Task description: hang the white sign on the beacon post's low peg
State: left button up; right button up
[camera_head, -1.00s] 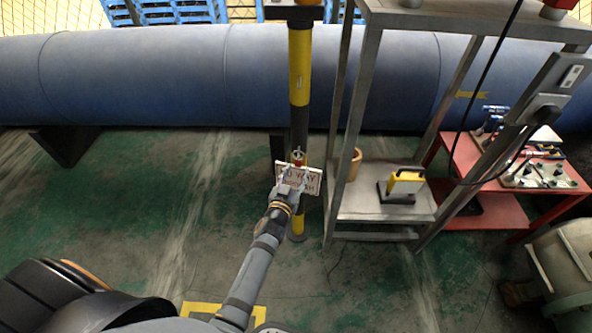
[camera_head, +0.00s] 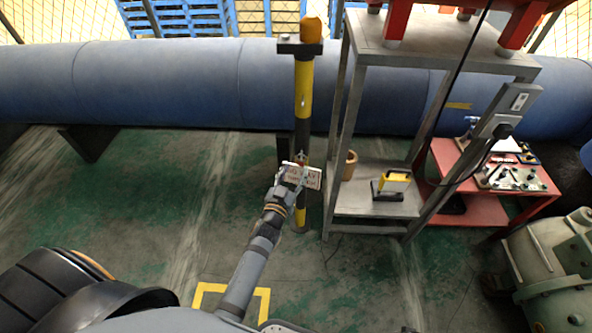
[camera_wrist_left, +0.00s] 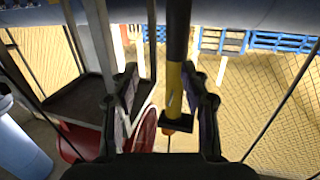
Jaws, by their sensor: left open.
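The beacon post (camera_head: 302,90) is banded yellow and black, with an orange beacon (camera_head: 311,30) on top. The white sign (camera_head: 314,178) is upright against the lower part of the post in the head view, its lettering too small to read. My left gripper (camera_head: 291,175) is open at the sign's left part and covers some of it. Its fingers also show apart in the left wrist view (camera_wrist_left: 163,100), with the post beyond them. The sign cannot be made out there. The low peg is hidden or too small to tell, so I cannot tell whether the sign hangs on it.
A grey metal shelf rack (camera_head: 352,203) stands just right of the post, with a yellow lamp (camera_head: 393,179) and a tan pot (camera_head: 349,165) on its lower shelf. A red table (camera_head: 447,160) holds tools farther right. A large blue pipe (camera_head: 160,85) runs behind. Floor to the left is clear.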

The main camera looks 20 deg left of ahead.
pick_arm(q)
jog(key=s+r+p, duration=0.2)
jog(key=r+p, duration=0.4)
jog(key=r, duration=0.2)
jog(key=s+r+p, duration=0.2)
jog(key=r+p, duration=0.5)
jog(key=r, duration=0.1)
jog(key=shift+s+a, duration=0.2)
jog(key=shift+s, duration=0.05)
pick_arm(e)
notch_tip(320, 180, up, 15)
jog(key=shift+f, duration=0.2)
jog(key=shift+f, duration=0.1)
